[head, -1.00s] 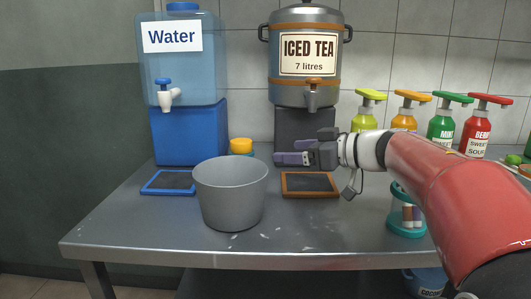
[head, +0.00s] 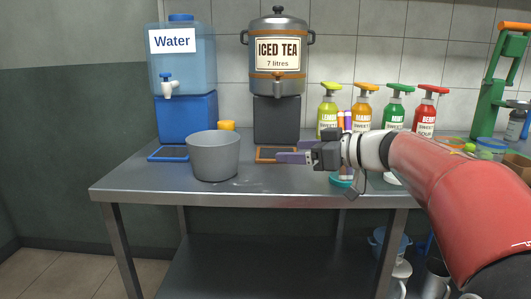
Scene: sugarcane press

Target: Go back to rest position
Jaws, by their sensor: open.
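My gripper (head: 293,155) is at the end of my red and white arm, which reaches in from the right. Its purple-grey fingers point left, seen side-on, in front of the iced tea dispenser's tray (head: 262,154). It is open, and I see nothing between the fingers. A grey bucket (head: 213,158) stands upright on the metal table (head: 150,187), to the left of the fingers and apart from them.
A water dispenser (head: 181,60) and an iced tea dispenser (head: 277,90) stand at the back. Several pump bottles (head: 364,113) line the wall. A teal holder (head: 340,181) is partly behind my arm. A green press (head: 492,90) stands at the right. Floor at front left is clear.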

